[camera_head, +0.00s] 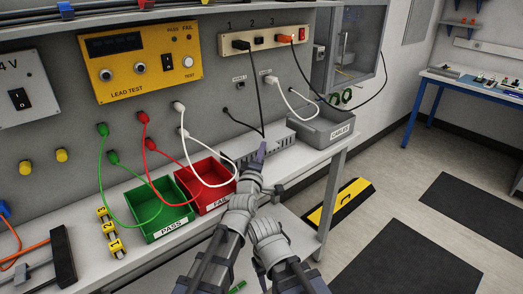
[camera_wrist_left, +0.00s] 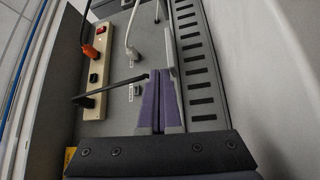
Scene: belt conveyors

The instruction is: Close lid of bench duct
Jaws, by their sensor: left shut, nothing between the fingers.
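The bench duct (camera_head: 285,138) is a light grey slotted channel on the bench against the back panel, left of the grey cables bin. In the left wrist view its slotted wall (camera_wrist_left: 194,62) runs along the right of the fingers. A thin pale edge beside it may be the lid; I cannot tell its angle. My left gripper (camera_head: 262,148), with purple fingers, is at the duct's front side, partly covering it. In the left wrist view the fingers (camera_wrist_left: 160,74) are shut together with nothing between them.
A grey cables bin (camera_head: 340,131) stands right of the duct. A red bin (camera_head: 228,204) and a green bin (camera_head: 187,231) are to the left.

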